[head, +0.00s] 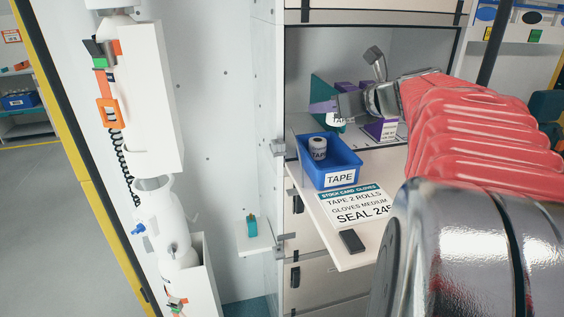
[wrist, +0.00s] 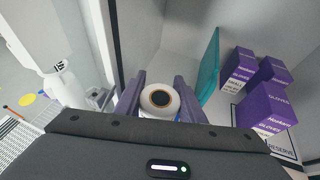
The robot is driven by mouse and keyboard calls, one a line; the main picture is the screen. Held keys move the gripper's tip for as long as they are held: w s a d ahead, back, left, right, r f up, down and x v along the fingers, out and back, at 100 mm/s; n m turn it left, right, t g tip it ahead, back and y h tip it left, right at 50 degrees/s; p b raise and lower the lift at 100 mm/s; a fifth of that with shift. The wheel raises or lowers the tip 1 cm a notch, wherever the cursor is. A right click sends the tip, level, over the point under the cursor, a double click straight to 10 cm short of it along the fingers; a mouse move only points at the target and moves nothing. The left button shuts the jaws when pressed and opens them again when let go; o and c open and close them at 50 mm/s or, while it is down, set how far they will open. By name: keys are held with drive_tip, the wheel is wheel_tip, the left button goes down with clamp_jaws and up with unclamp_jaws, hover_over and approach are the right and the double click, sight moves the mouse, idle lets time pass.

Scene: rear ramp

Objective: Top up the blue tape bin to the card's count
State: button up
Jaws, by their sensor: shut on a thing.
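The blue bin (head: 337,182), labelled TAPE, stands on the pull-out shelf. The stock card (head: 350,203) lies in front of the bin and reads "TAPE 2 ROLLS", "GLOVES MEDIUM" and "SEAL 245". My gripper (head: 337,110) is above and behind the bin, inside the compartment opening. Its purple fingers are shut on a white tape roll (wrist: 160,97), seen between them in the wrist view. The held roll's TAPE label partly shows in the head view.
Purple glove boxes (wrist: 268,108) stand at the right in the compartment, by a RESERVE label (wrist: 281,145). A teal panel (wrist: 209,66) stands between them and my gripper. A dark small block (head: 351,241) lies near the shelf's front edge. A white wall is left of the bin.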

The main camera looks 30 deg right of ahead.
wheel_tip(320, 180, down, 3)
drive_tip(key=shift+f, duration=0.2)
drive_tip(key=o, duration=1.1)
drive_tip(key=shift+s, duration=0.1)
drive_tip(key=v, duration=1.3)
drive_tip(key=shift+s+r, duration=0.1)
drive_tip(key=shift+s, duration=0.2)
